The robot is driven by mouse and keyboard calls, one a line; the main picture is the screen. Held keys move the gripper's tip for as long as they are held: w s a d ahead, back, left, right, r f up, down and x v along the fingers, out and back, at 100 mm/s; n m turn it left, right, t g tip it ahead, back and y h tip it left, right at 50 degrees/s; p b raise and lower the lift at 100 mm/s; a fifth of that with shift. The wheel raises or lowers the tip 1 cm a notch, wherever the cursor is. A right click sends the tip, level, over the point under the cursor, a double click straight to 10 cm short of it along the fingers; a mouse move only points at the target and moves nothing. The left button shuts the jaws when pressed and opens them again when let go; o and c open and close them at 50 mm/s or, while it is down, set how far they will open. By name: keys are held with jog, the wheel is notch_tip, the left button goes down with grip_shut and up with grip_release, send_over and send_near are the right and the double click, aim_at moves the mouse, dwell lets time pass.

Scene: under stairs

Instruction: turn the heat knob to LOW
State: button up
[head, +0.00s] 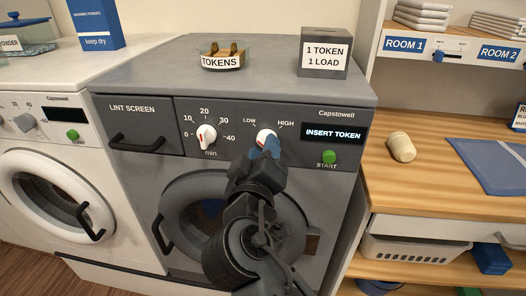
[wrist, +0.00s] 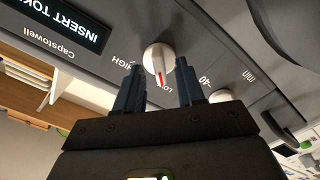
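The heat knob (head: 266,137) is a white dial between the LOW and HIGH marks on the grey dryer's panel. In the wrist view, the heat knob (wrist: 159,58) has its red mark pointing down the picture, close to the LOW lettering (wrist: 164,88). In the head view the mark points up-left, toward LOW (head: 249,121). My gripper (head: 266,147) is at the knob, hiding its lower part in the head view. In the wrist view my gripper (wrist: 159,65) is open, one finger on each side of the knob, with narrow gaps showing. Whether either fingertip touches it is unclear.
The minutes knob (head: 206,135) is left of the heat knob. The display (head: 334,132) reads INSERT TOKEN, above a green START button (head: 329,157). A token holder (head: 222,60) and a grey token box (head: 324,59) stand on top. A wooden counter (head: 420,190) is at the right.

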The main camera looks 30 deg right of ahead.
jog(key=b+v, duration=0.1)
jog(key=v, duration=0.6)
jog(key=shift+s+a, duration=0.2)
jog(key=s+d+f+n+y, duration=0.2)
jog(key=s+f+n+y, duration=0.2)
jog(key=s+f+y, duration=0.85)
jog(key=s+d+m+h, duration=0.1)
jog(key=s+m, duration=0.2)
jog(key=s, duration=0.7)
jog(key=s+d+r+m+h, duration=0.1)
jog(key=s+d+m, duration=0.1)
jog(key=s, duration=0.9)
jog(key=shift+r+m, duration=0.3)
jog(key=shift+m, duration=0.2)
